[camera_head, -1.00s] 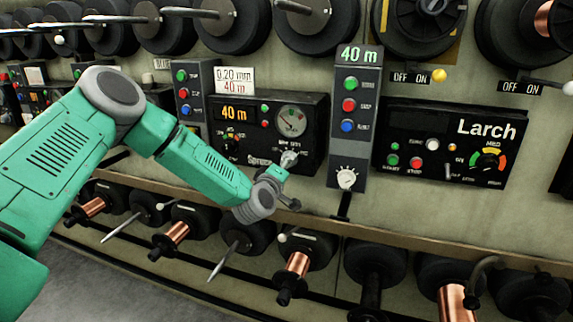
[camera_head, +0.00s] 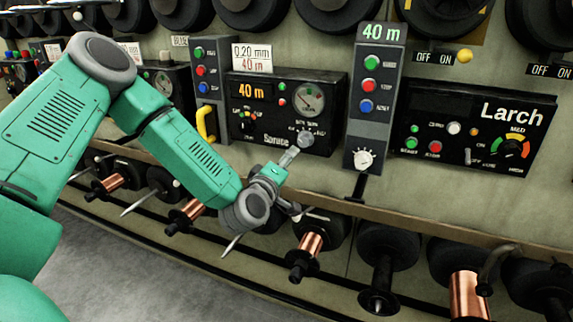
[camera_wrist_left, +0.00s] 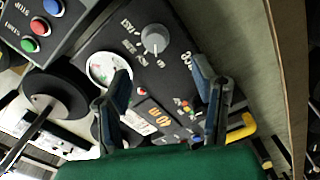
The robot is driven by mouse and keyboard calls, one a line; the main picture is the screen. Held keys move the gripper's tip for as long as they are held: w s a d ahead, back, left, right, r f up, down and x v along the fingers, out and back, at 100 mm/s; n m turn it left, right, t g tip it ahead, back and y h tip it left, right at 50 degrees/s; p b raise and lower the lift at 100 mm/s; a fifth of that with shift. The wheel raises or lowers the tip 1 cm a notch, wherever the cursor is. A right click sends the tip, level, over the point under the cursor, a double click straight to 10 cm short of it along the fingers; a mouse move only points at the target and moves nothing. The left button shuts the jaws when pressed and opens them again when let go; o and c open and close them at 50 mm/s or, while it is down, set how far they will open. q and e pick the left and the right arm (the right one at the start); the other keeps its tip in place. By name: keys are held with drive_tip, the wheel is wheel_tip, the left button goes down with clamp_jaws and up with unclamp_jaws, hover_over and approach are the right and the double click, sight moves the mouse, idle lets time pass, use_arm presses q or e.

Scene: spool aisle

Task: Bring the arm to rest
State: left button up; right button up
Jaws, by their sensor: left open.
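My left arm comes in from the left in the head view, bent at a raised elbow. Its gripper (camera_head: 291,182) is at the lower edge of the black Spruce panel (camera_head: 239,137), below the panel's grey knob (camera_head: 305,140). In the left wrist view the gripper (camera_wrist_left: 163,85) has its two fingers spread, with nothing between the tips. The Spruce panel (camera_wrist_left: 147,73) lies beyond the fingers, and its knob (camera_wrist_left: 154,39) shows above the gap. My right gripper is in neither view.
A yellow handle (camera_head: 206,124) sticks out left of the Spruce panel. A grey button column (camera_head: 375,100) and the Larch panel (camera_head: 470,145) are to the right. A ledge (camera_head: 400,217) runs below, with copper spools (camera_head: 309,248) and black spools under it.

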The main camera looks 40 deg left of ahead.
use_arm(q)
drive_tip(key=shift+s+d, duration=0.1)
drive_tip(key=shift+s, duration=0.25)
idle(0.3)
drive_tip(key=s+d+f+m+g+h+p, duration=0.3)
drive_tip(key=s+d+f+m+g+h, duration=0.3)
drive_tip(key=s+d+f+m, duration=0.6)
drive_tip(key=s+f+m+g+y+p, duration=0.1)
drive_tip(key=s+f+g, duration=0.4)
drive_tip(key=s, duration=0.7)
drive_tip(key=s+f+m+g+y+p, duration=0.1)
drive_tip(key=s+f+m+g, duration=0.2)
drive_tip(key=s, duration=0.9)
wheel_tip(320, 180, down, 3)
drive_tip(key=g, duration=0.2)
drive_tip(key=shift+s+f+g+p, duration=0.15)
drive_tip(key=shift+s+g+p, duration=0.2)
drive_tip(key=shift+s+g, duration=0.05)
